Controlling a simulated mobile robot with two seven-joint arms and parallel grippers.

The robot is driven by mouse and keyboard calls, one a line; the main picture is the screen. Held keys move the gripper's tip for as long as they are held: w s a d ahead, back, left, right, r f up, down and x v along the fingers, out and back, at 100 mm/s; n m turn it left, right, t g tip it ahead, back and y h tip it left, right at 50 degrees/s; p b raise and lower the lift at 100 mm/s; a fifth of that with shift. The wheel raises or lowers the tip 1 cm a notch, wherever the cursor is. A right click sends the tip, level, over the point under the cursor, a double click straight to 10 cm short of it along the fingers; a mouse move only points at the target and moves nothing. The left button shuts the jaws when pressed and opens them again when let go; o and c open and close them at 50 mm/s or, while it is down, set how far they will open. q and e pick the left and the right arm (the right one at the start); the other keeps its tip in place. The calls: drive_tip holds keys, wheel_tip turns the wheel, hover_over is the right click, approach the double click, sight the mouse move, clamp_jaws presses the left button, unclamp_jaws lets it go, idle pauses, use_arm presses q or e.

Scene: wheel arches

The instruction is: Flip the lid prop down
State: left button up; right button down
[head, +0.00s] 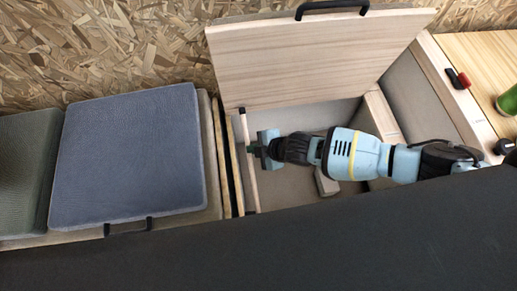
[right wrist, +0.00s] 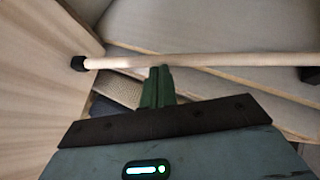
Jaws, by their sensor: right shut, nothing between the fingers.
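The lid prop (head: 248,180) is a thin pale wooden stick along the left side of the open box. In the right wrist view the lid prop (right wrist: 220,60) runs across the picture, with a black cap at its lid end and a black fitting at the right. The wooden lid (head: 320,62) stands raised, with a black handle on its top edge. My right gripper (head: 251,149) is shut and empty, its fingertips right at the stick. In the wrist view the closed green fingers (right wrist: 160,72) reach the stick's lower edge; contact is unclear. My left gripper is out of view.
The open box (head: 300,190) has grey walls and holds a small grey block (head: 326,183). A blue-grey cushion (head: 128,155) lies left of it. A red-and-black object (head: 458,79) and a green object (head: 508,101) are on the wooden top at right.

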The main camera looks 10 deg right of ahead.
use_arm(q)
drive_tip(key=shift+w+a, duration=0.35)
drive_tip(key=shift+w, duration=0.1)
use_arm(e)
drive_tip(key=shift+w+a+f, duration=0.1)
drive_tip(key=shift+w+a, duration=0.05)
drive_tip(key=shift+w, duration=0.05)
use_arm(q)
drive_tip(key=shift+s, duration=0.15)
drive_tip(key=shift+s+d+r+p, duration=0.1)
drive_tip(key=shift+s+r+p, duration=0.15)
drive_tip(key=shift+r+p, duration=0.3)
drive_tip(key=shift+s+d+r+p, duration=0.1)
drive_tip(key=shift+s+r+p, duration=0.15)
drive_tip(key=shift+p, duration=0.4)
use_arm(e)
drive_tip(key=v, duration=0.7)
drive_tip(key=shift+s+d+r, duration=0.2)
drive_tip(key=shift+r, duration=0.05)
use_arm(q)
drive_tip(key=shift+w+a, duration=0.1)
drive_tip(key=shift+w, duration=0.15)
